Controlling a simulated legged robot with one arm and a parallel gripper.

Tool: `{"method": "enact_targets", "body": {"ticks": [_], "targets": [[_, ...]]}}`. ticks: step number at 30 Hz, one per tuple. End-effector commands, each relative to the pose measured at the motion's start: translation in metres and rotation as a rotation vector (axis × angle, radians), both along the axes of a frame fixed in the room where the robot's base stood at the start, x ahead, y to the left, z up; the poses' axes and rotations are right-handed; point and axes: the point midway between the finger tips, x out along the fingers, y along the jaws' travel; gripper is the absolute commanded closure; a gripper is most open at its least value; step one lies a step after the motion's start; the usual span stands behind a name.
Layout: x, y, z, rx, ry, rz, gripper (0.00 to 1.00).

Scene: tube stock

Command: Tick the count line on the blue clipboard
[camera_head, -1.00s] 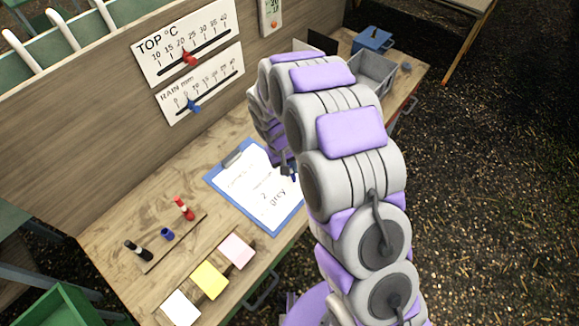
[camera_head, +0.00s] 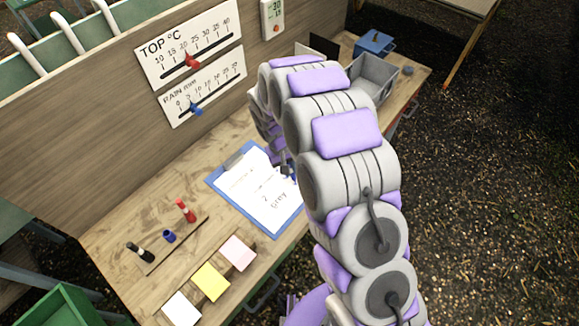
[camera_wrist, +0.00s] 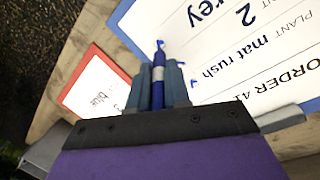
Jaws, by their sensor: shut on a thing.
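The blue clipboard (camera_head: 262,222) lies on the bench with a white sheet on it. In the wrist view the clipboard (camera_wrist: 125,40) fills the upper right, and its sheet reads "ORDER 41", "PLANT mat rush", "2" and a word ending in "rey". My gripper (camera_wrist: 160,88) is shut on a blue marker (camera_wrist: 158,72), whose tip points at the sheet near the "rey" line. Small blue marks show on the sheet beside the marker. I cannot tell whether the tip touches the paper. In the head view my arm hides most of the gripper and marker.
A red-edged board (camera_wrist: 68,98) with a white sheet lies beside the clipboard. A wooden rack (camera_head: 165,248) holds a black marker (camera_head: 138,251), a blue cap (camera_head: 169,236) and a red marker (camera_head: 186,211). Coloured note pads (camera_head: 210,281) lie in front. A grey bin (camera_head: 372,82) stands behind.

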Motion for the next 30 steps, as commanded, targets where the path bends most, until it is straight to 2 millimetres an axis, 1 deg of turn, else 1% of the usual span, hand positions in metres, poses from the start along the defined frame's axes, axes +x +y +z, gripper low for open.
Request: {"method": "enact_targets", "body": {"ticks": [14,30], "targets": [[0.000,0.000,0.002,0.000,0.000,0.000,1.00],[0.000,0.000,0.026,-0.001,0.001,0.000,1.00]]}}
